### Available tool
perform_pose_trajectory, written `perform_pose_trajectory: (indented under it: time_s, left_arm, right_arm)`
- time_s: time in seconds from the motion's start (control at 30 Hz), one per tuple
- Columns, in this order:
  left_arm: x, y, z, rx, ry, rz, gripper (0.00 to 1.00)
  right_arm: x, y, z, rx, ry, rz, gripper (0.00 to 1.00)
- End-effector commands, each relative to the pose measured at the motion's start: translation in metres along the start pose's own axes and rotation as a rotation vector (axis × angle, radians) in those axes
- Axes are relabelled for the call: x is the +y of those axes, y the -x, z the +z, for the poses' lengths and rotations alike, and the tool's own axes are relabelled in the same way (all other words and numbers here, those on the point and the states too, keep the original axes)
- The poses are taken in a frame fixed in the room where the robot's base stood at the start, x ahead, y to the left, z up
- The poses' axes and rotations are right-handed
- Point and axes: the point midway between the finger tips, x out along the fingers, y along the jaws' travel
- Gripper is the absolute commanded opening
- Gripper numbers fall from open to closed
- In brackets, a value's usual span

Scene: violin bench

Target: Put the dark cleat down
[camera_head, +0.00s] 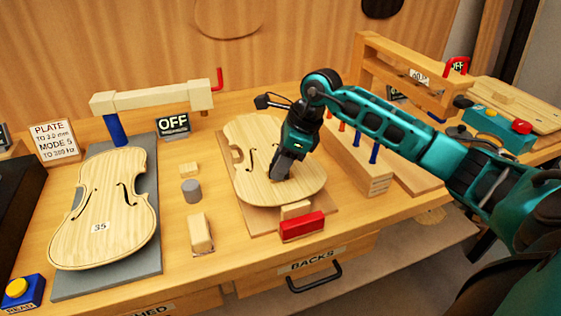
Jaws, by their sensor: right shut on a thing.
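My right gripper (279,175) points down over the lower half of the bare violin plate (247,135), which lies on a tan board (245,211). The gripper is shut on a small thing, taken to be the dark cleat. The cleat is hidden by the dark fingers and cannot be made out apart from them. The fingertips are close to the plate's surface, right of its left f-hole; I cannot tell whether they touch it. My left gripper is not in view.
Left, a violin plate marked 35 (128,200) lies on a grey slab (148,272). Between the plates stand a grey cylinder (191,190) and pale wood blocks (200,235). A red block (302,226) sits at the front edge. A wooden rack (370,180) stands right.

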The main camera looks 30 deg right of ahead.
Motion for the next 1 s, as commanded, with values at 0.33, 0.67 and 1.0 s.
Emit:
perform_pose_trajectory:
  time_s: [0.33,0.67,1.0]
  left_arm:
    - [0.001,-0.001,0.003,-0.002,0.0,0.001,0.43]
    - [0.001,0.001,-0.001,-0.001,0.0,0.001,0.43]
    - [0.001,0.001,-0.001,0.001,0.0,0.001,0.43]
  right_arm:
    - [0.0,-0.002,-0.001,0.0,0.0,0.0,0.61]
    - [0.0,0.002,0.001,0.0,0.0,0.0,0.62]
    - [-0.001,0.064,0.0,0.0,0.001,-0.005,0.62]
